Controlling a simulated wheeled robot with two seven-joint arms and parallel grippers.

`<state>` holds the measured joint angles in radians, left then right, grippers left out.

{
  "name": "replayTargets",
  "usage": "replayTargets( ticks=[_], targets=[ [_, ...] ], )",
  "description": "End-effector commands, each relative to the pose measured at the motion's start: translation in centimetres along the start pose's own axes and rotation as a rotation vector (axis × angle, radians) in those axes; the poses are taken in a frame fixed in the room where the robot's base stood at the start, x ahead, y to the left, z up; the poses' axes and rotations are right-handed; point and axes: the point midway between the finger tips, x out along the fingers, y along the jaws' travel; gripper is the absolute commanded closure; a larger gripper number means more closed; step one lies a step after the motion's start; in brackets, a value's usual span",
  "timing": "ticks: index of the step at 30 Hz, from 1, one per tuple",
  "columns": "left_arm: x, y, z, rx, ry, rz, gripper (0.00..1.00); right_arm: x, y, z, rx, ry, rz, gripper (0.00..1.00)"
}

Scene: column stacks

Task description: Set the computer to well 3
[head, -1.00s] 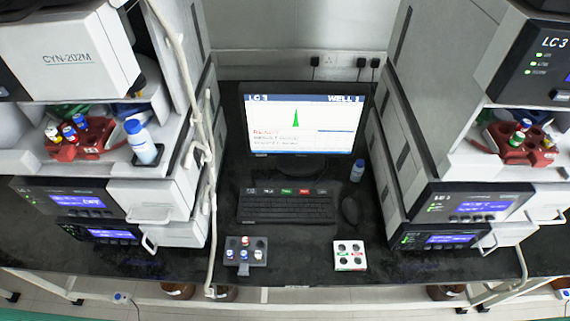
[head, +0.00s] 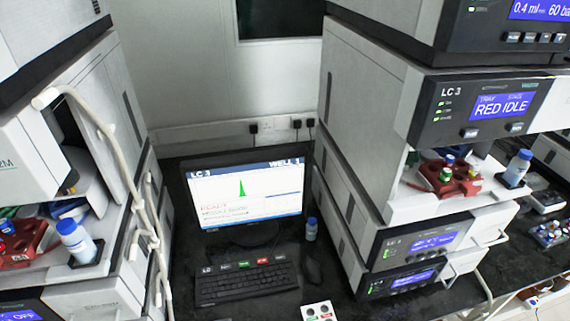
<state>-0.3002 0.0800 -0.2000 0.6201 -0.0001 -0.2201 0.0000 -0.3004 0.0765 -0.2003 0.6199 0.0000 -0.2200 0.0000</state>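The computer monitor (head: 246,208) stands at the back of the dark bench between two instrument stacks. Its screen shows "LC 3" at top left, a "WELL" label with a blurred digit at top right, a green peak, and red text that seems to read "READY". The black keyboard (head: 247,288) lies in front of the monitor, with a row of labelled keys along its top, one green and one red. The mouse (head: 313,272) lies to the right of the keyboard. Neither of my grippers is in view.
The right stack has an LC 3 module (head: 480,108) reading "RED IDLE" above a red vial rack (head: 450,180). A bottle (head: 311,229) stands beside the monitor. A white vial block (head: 319,311) is at the bottom edge. Pale tubing (head: 108,135) hangs along the left stack.

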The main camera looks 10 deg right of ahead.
Motion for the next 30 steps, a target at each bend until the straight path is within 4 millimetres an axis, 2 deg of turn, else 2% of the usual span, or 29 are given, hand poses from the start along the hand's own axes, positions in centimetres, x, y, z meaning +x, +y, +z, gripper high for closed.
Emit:
replayTargets(
  ticks=[1,3,30],
  targets=[
    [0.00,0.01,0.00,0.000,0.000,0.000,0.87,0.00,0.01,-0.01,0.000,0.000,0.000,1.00],
    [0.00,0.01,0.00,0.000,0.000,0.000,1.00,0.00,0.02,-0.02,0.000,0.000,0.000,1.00],
    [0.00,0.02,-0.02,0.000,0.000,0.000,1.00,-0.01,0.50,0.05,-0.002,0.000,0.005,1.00]
  ],
)
